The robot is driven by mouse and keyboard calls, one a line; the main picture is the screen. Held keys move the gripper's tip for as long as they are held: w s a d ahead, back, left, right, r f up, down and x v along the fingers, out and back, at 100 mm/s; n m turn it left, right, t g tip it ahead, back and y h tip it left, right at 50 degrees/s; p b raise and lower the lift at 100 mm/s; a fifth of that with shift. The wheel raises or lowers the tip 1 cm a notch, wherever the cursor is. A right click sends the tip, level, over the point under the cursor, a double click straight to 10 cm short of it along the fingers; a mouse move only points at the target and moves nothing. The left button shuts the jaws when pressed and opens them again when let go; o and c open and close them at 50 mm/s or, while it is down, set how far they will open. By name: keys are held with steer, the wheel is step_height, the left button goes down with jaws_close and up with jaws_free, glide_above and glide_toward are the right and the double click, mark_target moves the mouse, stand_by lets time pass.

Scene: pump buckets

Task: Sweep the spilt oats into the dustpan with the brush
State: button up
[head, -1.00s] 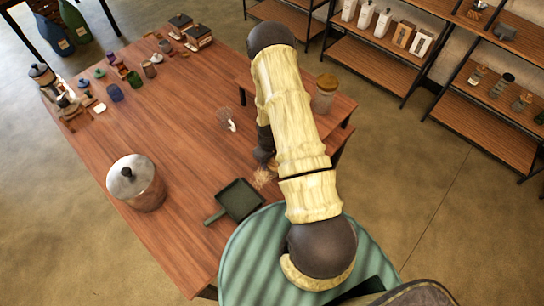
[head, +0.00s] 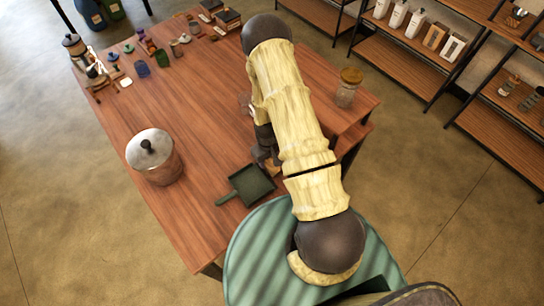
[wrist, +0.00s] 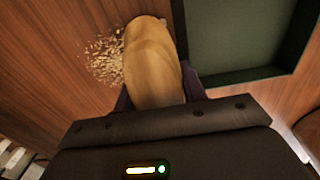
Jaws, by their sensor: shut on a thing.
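My gripper (wrist: 157,92) is shut on the brush (wrist: 152,52), whose rounded, pale wooden body stands between the two dark fingers in the wrist view. Its bristles are hidden there. The spilt oats (wrist: 104,62) lie as a small pale patch of flakes on the table, just left of the brush. The dark green dustpan (wrist: 236,36) lies to the right of the brush in the wrist view, apart from the oats. In the head view the dustpan (head: 250,184) lies flat near the table's front edge, handle towards the left. My gripper (head: 266,152) is low beside it, partly hidden by my arm.
A glass jar (head: 346,92) with a golden lid stands on the right. Small jars and cups crowd the table's far end. The table (head: 205,115) is bare between them.

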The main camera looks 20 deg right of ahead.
steer(key=shift+a+r, duration=0.25)
steer(key=shift+r, duration=0.05)
steer(key=shift+r+p, duration=0.55)
steer(key=shift+r, duration=0.15)
steer(key=shift+r+p, duration=0.45)
steer(key=shift+r, duration=0.25)
steer(key=shift+r+p, duration=1.5)
steer(key=shift+r, duration=0.85)
steer(key=shift+d, duration=0.1)
steer(key=shift+s, duration=0.15)
steer(key=w+a+m+b, duration=0.1)
steer(key=w+a+r+b, duration=0.1)
steer(key=w, duration=0.1)
steer(key=w+a+m+b, duration=0.1)
steer(key=b, duration=0.1)
steer(key=shift+w+r+m, duration=0.2)
steer(key=shift+r+m, duration=0.1)
steer(key=shift+r, duration=0.2)
steer(key=shift+a, duration=0.1)
